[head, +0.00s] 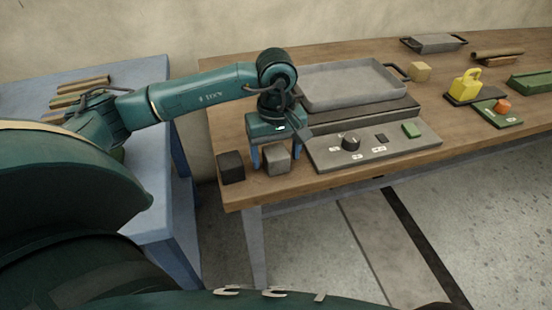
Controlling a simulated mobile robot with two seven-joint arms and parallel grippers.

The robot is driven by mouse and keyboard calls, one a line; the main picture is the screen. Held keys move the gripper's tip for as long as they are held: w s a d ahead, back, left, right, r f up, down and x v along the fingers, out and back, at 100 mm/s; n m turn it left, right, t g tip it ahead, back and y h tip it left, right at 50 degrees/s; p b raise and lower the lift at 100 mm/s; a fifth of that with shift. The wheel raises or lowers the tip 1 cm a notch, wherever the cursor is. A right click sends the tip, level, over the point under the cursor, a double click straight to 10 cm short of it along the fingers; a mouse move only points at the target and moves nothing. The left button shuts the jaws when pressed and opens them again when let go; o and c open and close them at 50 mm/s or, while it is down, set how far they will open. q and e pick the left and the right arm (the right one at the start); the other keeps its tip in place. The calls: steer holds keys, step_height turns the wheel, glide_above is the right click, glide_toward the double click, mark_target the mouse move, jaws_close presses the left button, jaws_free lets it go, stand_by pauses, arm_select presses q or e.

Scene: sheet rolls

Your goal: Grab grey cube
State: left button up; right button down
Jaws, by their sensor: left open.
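A grey cube (277,160) sits on the wooden table near its front left corner. My left gripper (270,158) points down over the grey cube, with its blue fingers apart. One finger is at the cube's left side; the other is mostly hidden, so I cannot tell whether the fingers touch the cube. A black cube (230,167) stands just left of the gripper, close to the table's left edge. My right gripper is out of view.
A control panel (375,152) with a black knob (350,142) lies right of the grey cube. Behind it is a grey tray (350,83). A wooden cube (420,72) and a yellow weight (465,86) stand farther right. The table's front edge is close.

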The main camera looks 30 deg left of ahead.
arm_select(q)
steer(key=shift+f, duration=0.4)
steer(key=shift+c, duration=0.2)
steer(key=c, duration=1.1)
